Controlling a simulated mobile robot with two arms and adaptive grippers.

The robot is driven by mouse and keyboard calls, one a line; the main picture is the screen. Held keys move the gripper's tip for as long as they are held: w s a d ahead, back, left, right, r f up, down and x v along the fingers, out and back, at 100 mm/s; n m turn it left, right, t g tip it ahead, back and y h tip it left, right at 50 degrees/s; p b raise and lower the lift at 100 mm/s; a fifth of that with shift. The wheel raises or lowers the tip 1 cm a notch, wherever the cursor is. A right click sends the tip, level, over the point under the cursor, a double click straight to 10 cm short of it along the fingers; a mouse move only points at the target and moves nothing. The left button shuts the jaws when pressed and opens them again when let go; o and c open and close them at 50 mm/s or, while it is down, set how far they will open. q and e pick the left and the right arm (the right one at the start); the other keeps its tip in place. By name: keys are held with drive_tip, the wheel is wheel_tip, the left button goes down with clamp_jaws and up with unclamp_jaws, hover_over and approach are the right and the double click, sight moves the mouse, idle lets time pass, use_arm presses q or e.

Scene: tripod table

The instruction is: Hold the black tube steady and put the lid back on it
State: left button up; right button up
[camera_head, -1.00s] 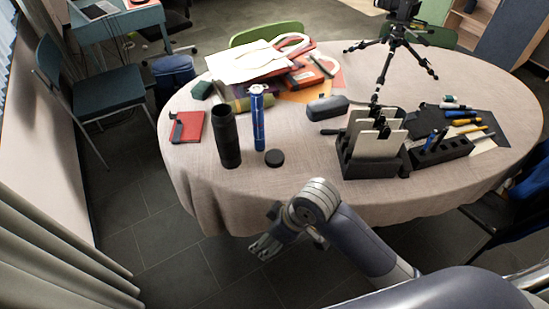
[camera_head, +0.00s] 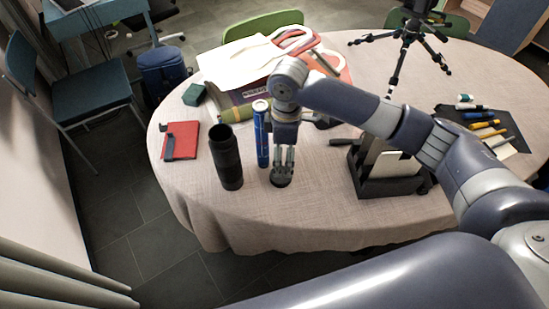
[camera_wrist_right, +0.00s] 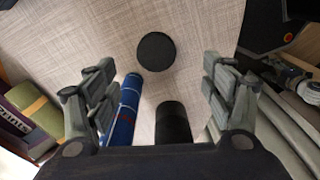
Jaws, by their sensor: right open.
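The black tube (camera_head: 226,160) stands upright on the table, its top open and dark inside. It also shows in the wrist view (camera_wrist_right: 173,123). The round black lid (camera_head: 281,182) lies flat on the cloth to the tube's right, partly hidden by my gripper in the head view. In the wrist view the whole lid (camera_wrist_right: 156,52) shows, lying on the cloth beyond the fingertips. My right gripper (camera_head: 283,166) points down over the lid; its fingers (camera_wrist_right: 158,75) are spread and nothing is held. My left gripper is not in view.
A blue tube (camera_head: 261,135) stands between the black tube and my right gripper. A red notebook (camera_head: 182,141) lies to the left. A black organizer (camera_head: 385,187) stands to the right, and a tripod (camera_head: 402,45) at the back. Cloth in front of the lid is clear.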

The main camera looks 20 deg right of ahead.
hover_over(283, 175)
drive_tip(key=f, duration=0.4)
drive_tip(key=shift+s+d+f, duration=0.1)
drive_tip(key=shift+s+f, duration=0.1)
drive_tip(key=shift+f, duration=0.4)
drive_tip(key=f, duration=0.3)
drive_tip(key=f+p, duration=0.1)
drive_tip(key=shift+w+f, duration=0.25)
drive_tip(key=shift+f, duration=0.15)
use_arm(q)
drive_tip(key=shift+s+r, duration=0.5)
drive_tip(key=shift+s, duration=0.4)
